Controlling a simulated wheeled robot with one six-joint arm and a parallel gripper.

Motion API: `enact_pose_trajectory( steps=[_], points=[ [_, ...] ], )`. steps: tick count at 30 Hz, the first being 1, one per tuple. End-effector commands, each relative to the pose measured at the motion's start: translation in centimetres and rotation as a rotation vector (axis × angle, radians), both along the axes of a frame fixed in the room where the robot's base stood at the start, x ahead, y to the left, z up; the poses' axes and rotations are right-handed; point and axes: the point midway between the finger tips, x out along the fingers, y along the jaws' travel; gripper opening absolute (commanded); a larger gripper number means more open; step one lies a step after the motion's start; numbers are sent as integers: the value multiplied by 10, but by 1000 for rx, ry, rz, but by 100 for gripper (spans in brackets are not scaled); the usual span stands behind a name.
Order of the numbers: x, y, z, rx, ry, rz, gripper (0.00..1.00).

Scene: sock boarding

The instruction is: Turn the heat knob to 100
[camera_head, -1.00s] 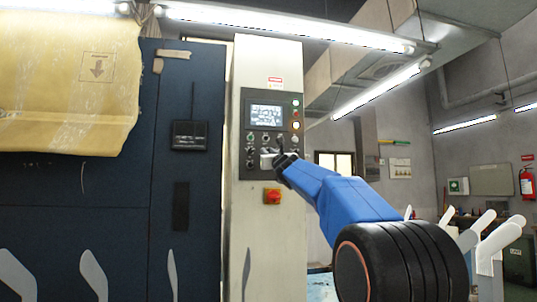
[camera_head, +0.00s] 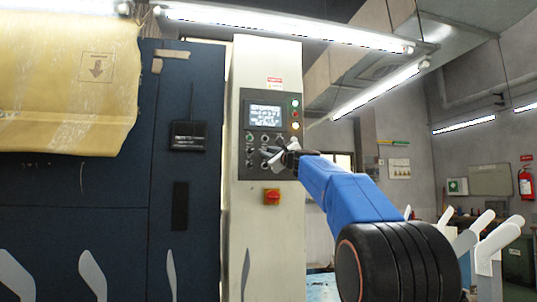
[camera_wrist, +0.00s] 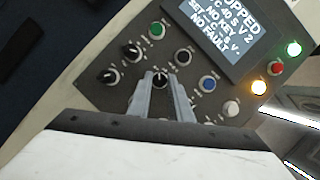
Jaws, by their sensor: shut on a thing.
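The control panel (camera_head: 286,112) is on the tall white cabinet; it also shows tilted in the wrist view (camera_wrist: 95,92).
The display (camera_wrist: 213,30) shows text including "40" and "NO FAULT". Green (camera_wrist: 156,30), blue (camera_wrist: 207,84) and white (camera_wrist: 231,108) buttons sit near the fingers. A dark blue machine (camera_head: 185,100) stands left of the cabinet.

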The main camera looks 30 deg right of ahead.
Motion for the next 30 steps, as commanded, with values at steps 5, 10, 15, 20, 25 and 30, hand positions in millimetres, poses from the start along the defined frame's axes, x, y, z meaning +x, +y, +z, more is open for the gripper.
enact_pose_trajectory(
  steps=[5, 10, 15, 20, 25, 30],
  points=[
    [0, -1, 0, -79, 23, 2, 0],
    [0, -1, 0, -120, 35, 2, 0],
    [0, 0, 0, -137, 41, 2, 0],
    [0, 0, 0, -139, 42, 3, 0],
    [0, 0, 0, -139, 42, 3, 0],
    [0, 0, 0, -138, 41, 3, 37]
  ],
)
